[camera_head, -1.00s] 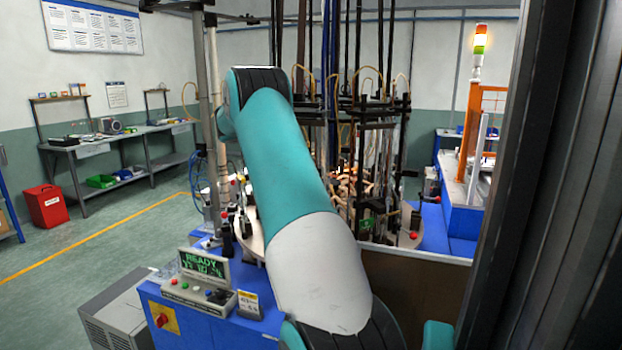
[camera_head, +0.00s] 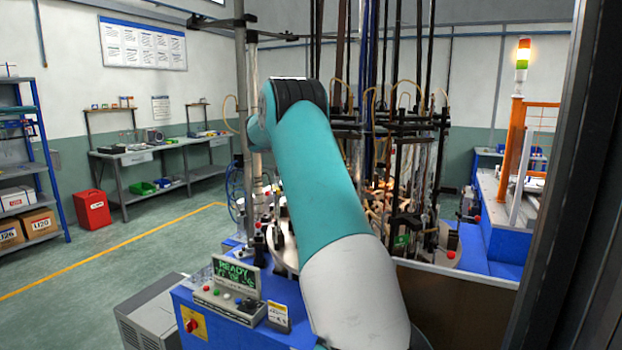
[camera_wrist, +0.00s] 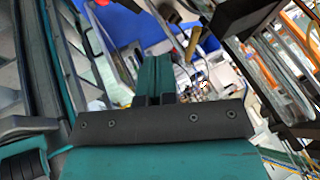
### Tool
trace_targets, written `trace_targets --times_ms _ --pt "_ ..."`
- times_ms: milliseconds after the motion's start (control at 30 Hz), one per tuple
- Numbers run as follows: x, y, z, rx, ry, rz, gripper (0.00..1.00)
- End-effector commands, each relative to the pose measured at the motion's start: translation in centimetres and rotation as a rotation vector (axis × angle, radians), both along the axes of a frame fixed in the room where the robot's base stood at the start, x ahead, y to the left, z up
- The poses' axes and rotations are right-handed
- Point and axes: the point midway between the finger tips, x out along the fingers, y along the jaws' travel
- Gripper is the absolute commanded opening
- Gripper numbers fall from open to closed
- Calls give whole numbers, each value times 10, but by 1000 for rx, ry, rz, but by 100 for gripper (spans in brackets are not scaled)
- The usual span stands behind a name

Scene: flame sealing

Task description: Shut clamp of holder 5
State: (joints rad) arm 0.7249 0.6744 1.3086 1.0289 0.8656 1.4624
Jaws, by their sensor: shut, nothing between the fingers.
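My gripper (camera_wrist: 154,75) shows in the wrist view with its teal fingers together and nothing between them. In the head view it is hidden behind my raised arm. The round sealing machine table (camera_head: 283,247) stands behind my arm, with several dark holders and upright rods around it. I cannot tell which of them is holder 5, or whether its clamp is open or shut. In the wrist view a brownish handle-like part (camera_wrist: 193,44) lies just beyond and to the right of the fingertips, apart from them as far as I can tell.
A blue control cabinet with a lit READY display (camera_head: 236,272) stands in front of the machine. Tall dark rods and hoses (camera_head: 390,60) crowd above the table. A dark beam (camera_wrist: 245,15) crosses the wrist view at upper right. Open floor (camera_head: 130,262) lies to the left.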

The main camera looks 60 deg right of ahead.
Motion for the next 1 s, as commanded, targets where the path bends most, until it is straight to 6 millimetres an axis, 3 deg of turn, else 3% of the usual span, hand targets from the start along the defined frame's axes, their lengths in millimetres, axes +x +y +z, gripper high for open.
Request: trace_targets --times_ms 33,200,433,600,1000 --pt "-1 10 -5 -2 -3 0 0" --pt "14 26 39 -4 -3 -3 0" --pt "28 44 76 -1 -1 -2 0" --pt "32 51 84 1 0 -3 0" --pt "32 51 84 0 0 -5 0"
